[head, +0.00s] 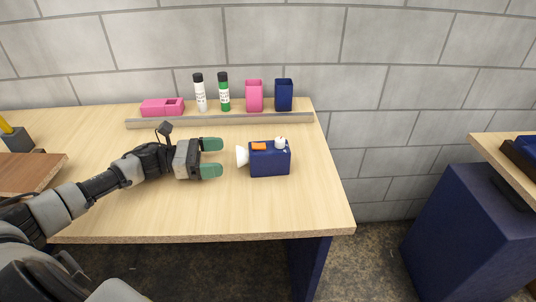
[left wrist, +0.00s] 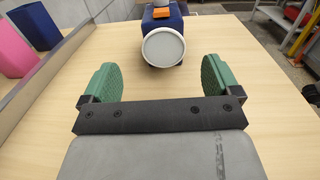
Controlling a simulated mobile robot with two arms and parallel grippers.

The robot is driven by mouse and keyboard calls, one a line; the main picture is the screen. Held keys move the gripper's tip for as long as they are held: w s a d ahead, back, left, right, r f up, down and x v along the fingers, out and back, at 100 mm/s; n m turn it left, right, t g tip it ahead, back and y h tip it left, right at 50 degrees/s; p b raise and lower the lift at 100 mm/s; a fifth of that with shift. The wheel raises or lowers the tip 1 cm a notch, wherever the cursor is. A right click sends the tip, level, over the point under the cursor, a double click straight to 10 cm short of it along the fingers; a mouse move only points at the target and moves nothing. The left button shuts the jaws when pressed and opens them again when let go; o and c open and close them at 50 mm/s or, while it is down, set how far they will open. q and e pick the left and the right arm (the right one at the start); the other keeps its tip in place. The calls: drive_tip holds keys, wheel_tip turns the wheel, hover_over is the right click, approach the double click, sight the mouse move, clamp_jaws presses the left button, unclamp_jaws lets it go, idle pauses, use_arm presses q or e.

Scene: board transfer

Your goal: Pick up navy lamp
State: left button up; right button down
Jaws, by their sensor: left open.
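The navy lamp (head: 270,159) is a boxy dark-blue body on the wooden table, with a pale round lens facing left, an orange patch and a white knob on top. In the left wrist view the lamp (left wrist: 163,23) is straight ahead, its round white lens (left wrist: 163,47) facing me. My left gripper (head: 211,158) is open and empty, just left of the lamp and pointing at it, with a gap between. Its green fingers (left wrist: 162,78) are apart, and the lamp lies beyond their tips. My right gripper is not in view.
A grey rail (head: 225,120) runs along the table's back. Behind it stand a pink box (head: 162,107), white (head: 200,95) and green (head: 223,95) bottles, a pink cup (head: 254,97) and a navy cup (head: 284,96). The table (head: 200,215) is clear in front of the lamp.

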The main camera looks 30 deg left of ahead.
sight(249, 152)
use_arm(q)
drive_tip(key=x, duration=0.3)
drive_tip(key=shift+d+r, duration=0.1)
drive_tip(key=shift+d, duration=0.05)
drive_tip(key=p+x, duration=0.1)
drive_tip(key=x, duration=0.2)
drive_tip(key=p+x, duration=0.1)
drive_tip(key=x, duration=0.1)
drive_tip(key=shift+s+d+r+p, duration=0.1)
drive_tip(key=shift+s+r+p, duration=0.1)
drive_tip(key=shift+r+p, duration=0.1)
drive_tip(key=shift+w+d+f, duration=0.2)
drive_tip(key=shift+d, duration=0.05)
drive_tip(key=shift+c, duration=0.3)
drive_tip(key=c, duration=1.1)
drive_tip(key=shift+o, duration=0.2)
drive_tip(key=shift+a+r, duration=0.1)
drive_tip(key=shift+r, duration=0.05)
